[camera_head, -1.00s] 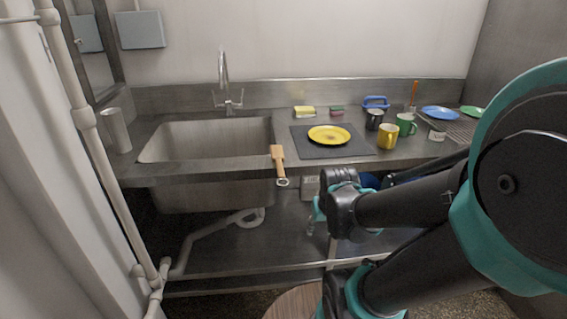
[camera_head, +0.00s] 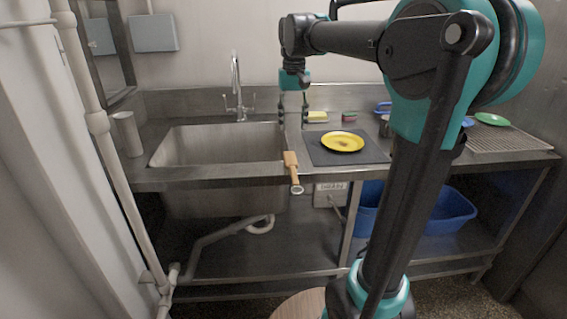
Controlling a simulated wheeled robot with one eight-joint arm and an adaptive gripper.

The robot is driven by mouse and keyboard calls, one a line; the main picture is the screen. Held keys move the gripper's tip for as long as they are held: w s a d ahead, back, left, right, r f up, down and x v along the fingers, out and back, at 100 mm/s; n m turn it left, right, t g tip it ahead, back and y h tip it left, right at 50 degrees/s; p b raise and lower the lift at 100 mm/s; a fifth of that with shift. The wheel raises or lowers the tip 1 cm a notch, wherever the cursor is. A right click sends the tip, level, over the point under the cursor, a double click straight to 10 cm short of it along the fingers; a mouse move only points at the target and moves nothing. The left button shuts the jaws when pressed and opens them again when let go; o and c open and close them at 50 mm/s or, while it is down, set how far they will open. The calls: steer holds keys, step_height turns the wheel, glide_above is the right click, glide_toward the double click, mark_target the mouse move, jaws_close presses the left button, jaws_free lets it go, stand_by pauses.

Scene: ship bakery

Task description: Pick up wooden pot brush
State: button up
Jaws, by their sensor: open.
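The wooden pot brush (camera_head: 291,167) lies on the counter's front edge, just right of the sink. Its wide wooden part rests on the steel and its narrow end, with a pale ring, sticks out past the edge. My gripper (camera_head: 293,122) is open and points down above the counter at the sink's right rim. It appears above and behind the brush in the picture, apart from it and empty. Its exact height over the counter is hard to tell.
The steel sink (camera_head: 215,148) is left of the brush. A yellow plate (camera_head: 343,143) on a dark mat (camera_head: 374,157) is to the right. A tap (camera_head: 237,88) and a yellow sponge (camera_head: 317,117) stand at the back. A blue bin (camera_head: 449,212) is below.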

glide_toward(292, 167)
step_height(292, 167, down, 5)
steer(key=shift+s+f, duration=0.1)
steer(key=shift+s, duration=0.05)
steer(key=shift+f, duration=2.55)
